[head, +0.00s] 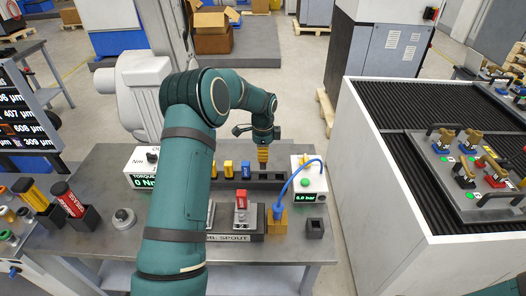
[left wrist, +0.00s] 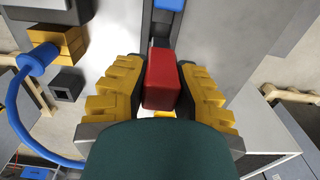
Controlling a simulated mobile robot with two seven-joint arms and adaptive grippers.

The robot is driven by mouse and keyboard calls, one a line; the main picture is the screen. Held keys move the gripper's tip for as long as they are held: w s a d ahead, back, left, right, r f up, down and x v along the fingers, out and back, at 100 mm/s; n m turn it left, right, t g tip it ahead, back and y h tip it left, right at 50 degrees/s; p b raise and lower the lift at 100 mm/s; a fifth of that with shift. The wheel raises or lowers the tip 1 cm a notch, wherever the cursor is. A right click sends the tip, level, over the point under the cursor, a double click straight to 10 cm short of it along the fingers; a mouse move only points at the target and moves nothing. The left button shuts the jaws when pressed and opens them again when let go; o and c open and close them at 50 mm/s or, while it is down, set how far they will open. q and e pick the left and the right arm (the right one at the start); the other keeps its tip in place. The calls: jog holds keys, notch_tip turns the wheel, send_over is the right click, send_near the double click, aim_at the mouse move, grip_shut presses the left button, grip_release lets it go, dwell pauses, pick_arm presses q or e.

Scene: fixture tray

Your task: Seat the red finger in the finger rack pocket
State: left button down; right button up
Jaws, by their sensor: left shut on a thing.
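My left gripper (head: 263,156) points down just above the right part of the dark finger rack (head: 285,180) at the back of the table. In the left wrist view its yellow fingers (left wrist: 165,95) are shut on the red finger (left wrist: 172,86), a red block with a flat top face. The head view hides the held finger behind the gripper, so I cannot tell whether its lower end touches the rack. A blue finger (head: 228,167) and a yellow finger (head: 245,168) stand upright in the rack to the left. My right gripper is out of view.
A grey spout fixture with a red-topped clamp (head: 241,198) stands in front of the rack. A yellow block (head: 278,222) with a blue hose (head: 290,185) and a small dark socket (head: 315,228) lie to the right. A pressure box (head: 309,172) stands close to the gripper's right.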

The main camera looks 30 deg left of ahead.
aim_at(263, 167)
pick_arm(q)
jog(key=shift+f+b, duration=0.85)
jog(key=shift+f, duration=0.9)
jog(key=shift+f+b, duration=1.25)
jog(key=shift+f, duration=0.55)
jog(key=c, duration=0.8)
grip_release()
jog(key=shift+c, duration=0.2)
notch_tip(263, 167, up, 12)
jog(key=shift+r, duration=0.1)
